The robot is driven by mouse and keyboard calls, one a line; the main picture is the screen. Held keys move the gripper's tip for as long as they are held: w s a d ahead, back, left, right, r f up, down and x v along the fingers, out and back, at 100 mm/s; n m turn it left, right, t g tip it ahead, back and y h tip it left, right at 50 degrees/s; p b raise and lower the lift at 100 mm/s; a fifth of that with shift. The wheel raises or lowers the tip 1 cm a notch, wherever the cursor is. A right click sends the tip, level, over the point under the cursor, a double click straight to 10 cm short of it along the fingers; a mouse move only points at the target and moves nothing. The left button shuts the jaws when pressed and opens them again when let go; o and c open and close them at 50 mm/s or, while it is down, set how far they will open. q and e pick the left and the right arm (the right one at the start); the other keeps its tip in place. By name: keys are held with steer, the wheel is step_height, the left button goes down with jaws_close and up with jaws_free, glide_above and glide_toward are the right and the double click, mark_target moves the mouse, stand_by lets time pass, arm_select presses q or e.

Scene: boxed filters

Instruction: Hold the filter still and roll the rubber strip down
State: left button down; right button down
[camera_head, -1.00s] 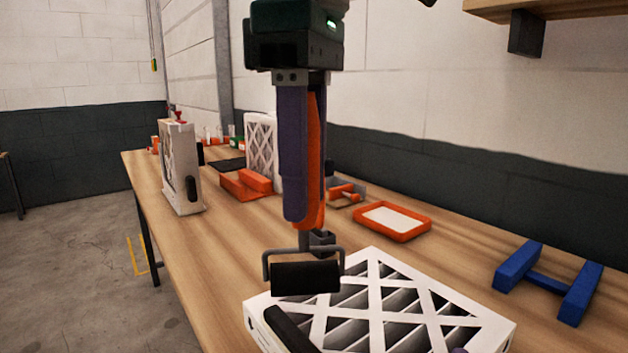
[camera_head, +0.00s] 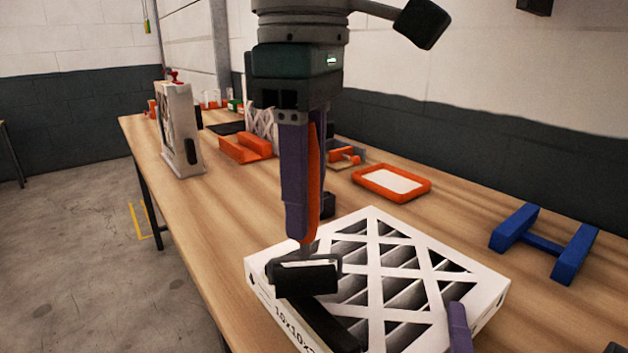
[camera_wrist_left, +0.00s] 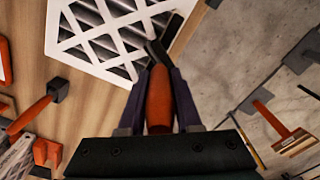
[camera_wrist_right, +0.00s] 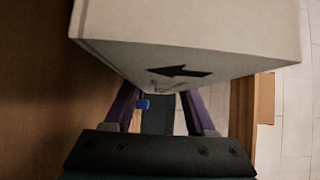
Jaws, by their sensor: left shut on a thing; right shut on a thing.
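The white filter (camera_head: 405,247) lies flat on the table, with a lattice over dark pleats. The black rubber strip (camera_head: 330,328) lies along its near-left edge. My left gripper (camera_head: 303,222) is shut on the orange handle (camera_head: 313,185) of a black roller (camera_head: 307,279). The roller is over the far end of the strip; I cannot tell if it touches. The roller (camera_wrist_left: 165,45) shows over the filter edge in the left wrist view. My right gripper (camera_wrist_right: 160,108) is shut on the filter, whose side (camera_wrist_right: 180,50) has a black arrow. One purple finger shows at the filter's near edge.
A blue stand (camera_head: 545,243) and an orange tray (camera_head: 392,183) lie beyond the filter. An upright filter (camera_head: 178,130) and an orange holder (camera_head: 246,148) stand farther back. Bare table (camera_head: 220,220) is left of the filter.

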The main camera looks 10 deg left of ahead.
arm_select(q)
steer(key=shift+f, duration=0.6)
stand_by(1.4)
steer(key=shift+r, duration=3.6)
steer(key=shift+f, duration=0.1)
steer(key=shift+f, duration=2.85)
steer(key=shift+f, duration=0.7)
steer(key=shift+r, duration=3.6)
